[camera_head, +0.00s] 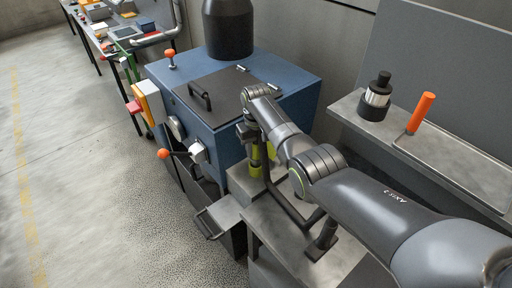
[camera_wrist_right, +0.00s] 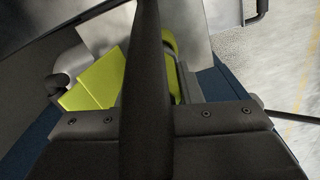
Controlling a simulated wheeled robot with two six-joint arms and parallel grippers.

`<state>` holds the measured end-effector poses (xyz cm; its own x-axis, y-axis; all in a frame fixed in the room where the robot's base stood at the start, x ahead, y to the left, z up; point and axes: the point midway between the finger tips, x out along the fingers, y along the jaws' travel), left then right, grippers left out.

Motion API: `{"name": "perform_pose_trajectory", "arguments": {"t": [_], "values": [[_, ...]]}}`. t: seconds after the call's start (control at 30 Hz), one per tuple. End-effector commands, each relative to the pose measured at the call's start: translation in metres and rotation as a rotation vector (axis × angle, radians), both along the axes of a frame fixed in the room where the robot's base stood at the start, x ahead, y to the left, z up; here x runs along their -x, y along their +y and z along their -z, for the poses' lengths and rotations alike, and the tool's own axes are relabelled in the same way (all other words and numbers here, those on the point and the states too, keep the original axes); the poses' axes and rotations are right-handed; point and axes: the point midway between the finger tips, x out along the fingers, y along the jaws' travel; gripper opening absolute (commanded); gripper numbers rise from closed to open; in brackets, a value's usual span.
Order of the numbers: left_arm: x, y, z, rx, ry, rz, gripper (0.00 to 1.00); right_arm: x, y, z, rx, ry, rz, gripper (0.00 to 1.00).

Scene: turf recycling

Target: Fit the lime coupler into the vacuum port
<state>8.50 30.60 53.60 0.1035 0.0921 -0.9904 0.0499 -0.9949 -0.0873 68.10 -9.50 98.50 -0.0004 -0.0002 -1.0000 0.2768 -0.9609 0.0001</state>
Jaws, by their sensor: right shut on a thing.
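The lime coupler (camera_head: 256,168) is in my right gripper (camera_head: 251,138), at the near right corner of the blue machine. The gripper is shut on it, and the arm partly hides the coupler. In the right wrist view lime parts (camera_wrist_right: 98,84) show on both sides of a dark bar that crosses the middle and hides much of the coupler. A pale grey port-like fitting (camera_head: 198,152) sticks out of the machine's front, left of the coupler and apart from it. I cannot tell for certain that it is the vacuum port. My left gripper is not in view.
The blue machine (camera_head: 215,116) has a dark lid with a handle and orange-knobbed levers. A dark bent tube (camera_head: 286,200) stands by the grey bench under my right arm. A shelf (camera_head: 375,128) at right holds a black-capped cylinder and an orange-handled tool. Floor at left is clear.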

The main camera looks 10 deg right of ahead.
Motion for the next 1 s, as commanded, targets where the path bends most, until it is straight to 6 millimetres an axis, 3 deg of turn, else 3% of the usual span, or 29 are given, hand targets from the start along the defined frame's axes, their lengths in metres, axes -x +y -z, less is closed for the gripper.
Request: {"name": "perform_pose_trajectory", "arguments": {"t": [1.0], "values": [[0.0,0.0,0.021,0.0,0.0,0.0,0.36,0.0,0.0,0.026,-0.001,-0.002,0.0,0.07]]}}
